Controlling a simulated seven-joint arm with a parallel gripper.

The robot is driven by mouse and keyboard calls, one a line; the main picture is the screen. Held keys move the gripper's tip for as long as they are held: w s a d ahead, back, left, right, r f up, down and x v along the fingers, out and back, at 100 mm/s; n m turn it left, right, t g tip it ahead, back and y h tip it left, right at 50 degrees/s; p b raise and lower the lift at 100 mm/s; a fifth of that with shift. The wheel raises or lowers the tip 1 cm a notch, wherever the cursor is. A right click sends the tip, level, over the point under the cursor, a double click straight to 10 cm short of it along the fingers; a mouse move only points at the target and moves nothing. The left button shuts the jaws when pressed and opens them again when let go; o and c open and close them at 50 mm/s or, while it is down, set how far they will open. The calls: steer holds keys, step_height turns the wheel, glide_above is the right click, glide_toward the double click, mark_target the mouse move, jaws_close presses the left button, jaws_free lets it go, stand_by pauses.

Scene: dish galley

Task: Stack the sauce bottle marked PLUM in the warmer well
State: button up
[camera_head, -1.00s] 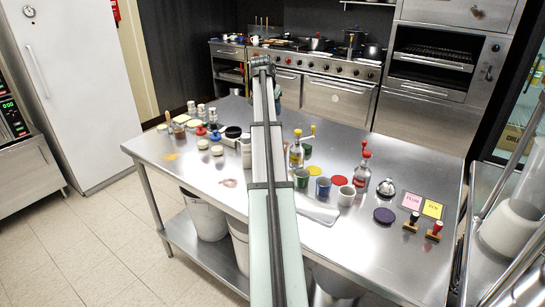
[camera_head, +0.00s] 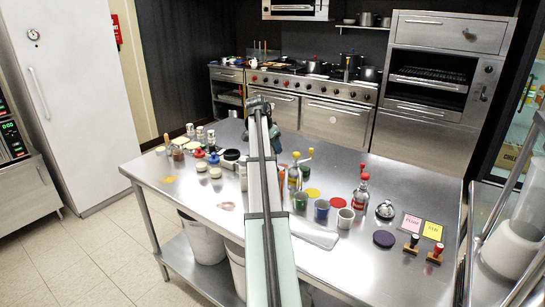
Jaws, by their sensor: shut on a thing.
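My arm reaches over the steel counter, and its end is seen from behind. My gripper (camera_head: 277,136) is at the teal-and-dark wrist, partly in view, and its fingertips are hidden behind the arm. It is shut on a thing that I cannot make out. A narrow orange-red thing (camera_head: 282,173) shows below the wrist, beside my arm; whether it is held is unclear. A yellow-topped bottle (camera_head: 295,181) stands just right of it. A red-topped bottle (camera_head: 361,197) stands farther right. No PLUM mark is readable on either bottle. I cannot clearly pick out the warmer well.
A pink card (camera_head: 411,223), apparently reading PLUM, lies beside a yellow card (camera_head: 433,230). Green (camera_head: 300,202), blue (camera_head: 322,210) and white cups (camera_head: 345,218) stand near the bottles. Jars and a dark-topped round container (camera_head: 232,156) are left. The counter's back right is clear.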

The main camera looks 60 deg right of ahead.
steer(key=shift+f, duration=2)
steer(key=shift+f, duration=0.25)
steer(key=o, duration=1.2)
steer(key=shift+r, duration=0.5)
steer(key=v, duration=1.1)
steer(key=shift+w+a+r, duration=0.1)
steer(key=shift+a+r, duration=0.05)
steer(key=shift+r, duration=0.15)
